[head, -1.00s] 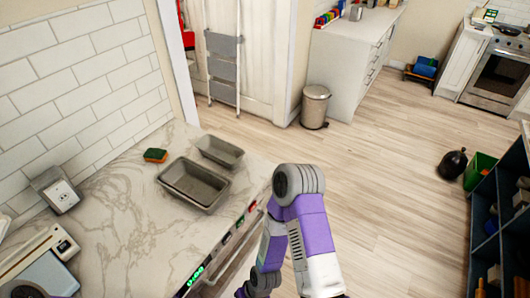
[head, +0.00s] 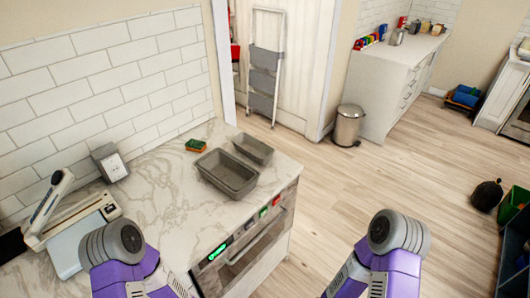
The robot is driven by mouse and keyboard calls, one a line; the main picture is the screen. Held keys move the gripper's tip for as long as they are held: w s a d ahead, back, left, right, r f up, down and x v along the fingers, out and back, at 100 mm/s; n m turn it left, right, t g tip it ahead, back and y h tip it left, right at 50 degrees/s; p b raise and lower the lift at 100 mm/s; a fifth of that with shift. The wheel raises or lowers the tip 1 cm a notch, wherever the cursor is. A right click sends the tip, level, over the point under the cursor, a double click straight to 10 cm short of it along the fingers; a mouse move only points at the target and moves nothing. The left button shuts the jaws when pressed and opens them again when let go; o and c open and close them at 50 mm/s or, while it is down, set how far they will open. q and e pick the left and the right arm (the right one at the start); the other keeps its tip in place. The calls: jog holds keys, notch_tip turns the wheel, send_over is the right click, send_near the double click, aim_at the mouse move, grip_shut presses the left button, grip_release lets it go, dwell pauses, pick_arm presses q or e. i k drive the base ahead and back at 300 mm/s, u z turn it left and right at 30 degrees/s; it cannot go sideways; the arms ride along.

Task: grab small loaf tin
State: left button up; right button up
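Two grey loaf tins stand on the marble counter in the head view. The small loaf tin (head: 253,149) is the farther one, near the counter's far right corner. The larger tin (head: 227,174) stands just in front of it, nearer to me. Both look empty. My two purple and grey arms show at the bottom of the view, left and right, apart from the tins. Neither gripper is in view.
A green and orange sponge (head: 195,145) lies left of the tins by the tiled wall. A white appliance (head: 75,228) and an outlet box (head: 110,163) stand on the counter's left. A metal bin (head: 348,125) stands on the open floor beyond.

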aim_at(259, 151)
jog(key=i, duration=0.45)
jog(key=z, duration=2)
jog(key=i, duration=2.1)
jog(key=u, duration=3.55)
